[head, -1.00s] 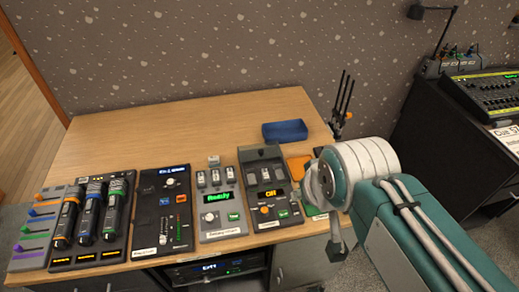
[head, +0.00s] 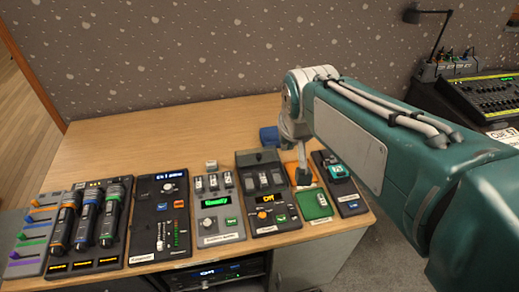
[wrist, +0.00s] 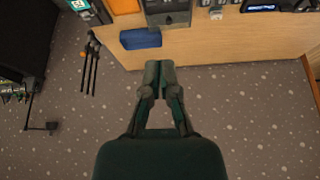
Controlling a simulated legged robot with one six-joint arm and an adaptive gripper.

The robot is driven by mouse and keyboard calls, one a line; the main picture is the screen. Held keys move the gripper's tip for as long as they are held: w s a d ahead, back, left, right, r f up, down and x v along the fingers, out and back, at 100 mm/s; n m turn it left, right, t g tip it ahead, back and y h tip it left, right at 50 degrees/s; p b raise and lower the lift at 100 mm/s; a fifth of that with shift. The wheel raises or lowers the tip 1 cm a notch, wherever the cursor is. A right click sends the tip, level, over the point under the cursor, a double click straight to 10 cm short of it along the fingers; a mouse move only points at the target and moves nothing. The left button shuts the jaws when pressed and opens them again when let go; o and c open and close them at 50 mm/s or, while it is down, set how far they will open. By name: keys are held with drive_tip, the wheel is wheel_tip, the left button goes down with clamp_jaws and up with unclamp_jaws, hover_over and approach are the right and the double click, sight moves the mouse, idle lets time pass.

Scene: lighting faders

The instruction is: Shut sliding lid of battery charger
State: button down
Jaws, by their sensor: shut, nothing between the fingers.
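A dark unit with a lit orange display, which looks like the battery charger (head: 281,216), stands near the desk's front edge. Its dark grey sliding lid (head: 257,157) sits at the back end, and several battery-like pieces show uncovered in front of it. Part of the unit (wrist: 168,17) also shows at the top of the wrist view. My gripper (head: 303,178) points down just right of the unit, apparently above an orange pad. In the wrist view my gripper (wrist: 158,66) has its fingers together, with nothing between them.
A grey unit (head: 209,239) with a green display stands close on the left. A green pad (head: 314,205) and a dark unit (head: 350,207) lie to the right. A blue tray (wrist: 141,39) is behind. The desk's back left (head: 140,125) is clear.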

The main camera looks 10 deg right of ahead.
drive_tip(key=w+f+m, duration=0.1)
drive_tip(key=w+f, duration=0.2)
drive_tip(key=w, duration=0.5)
drive_tip(key=w+f, duration=0.3)
drive_tip(key=w, duration=0.4)
drive_tip(key=m+g, duration=0.1)
approach(259, 149)
drive_tip(key=shift+h, duration=0.3)
drive_tip(key=x, duration=0.2)
drive_tip(key=w+x, duration=0.1)
drive_tip(key=x, duration=0.4)
drive_tip(key=shift+w+d+r, duration=0.1)
drive_tip(key=shift+w, duration=0.2)
drive_tip(key=shift+s+a+r, duration=0.1)
drive_tip(key=shift+s+a, duration=0.05)
drive_tip(key=shift+s, duration=0.3)
drive_tip(key=shift+s+a+r, duration=0.15)
drive_tip(key=shift+s, duration=0.35)
drive_tip(key=shift+s+a, duration=0.25)
drive_tip(key=shift+s, duration=0.8)
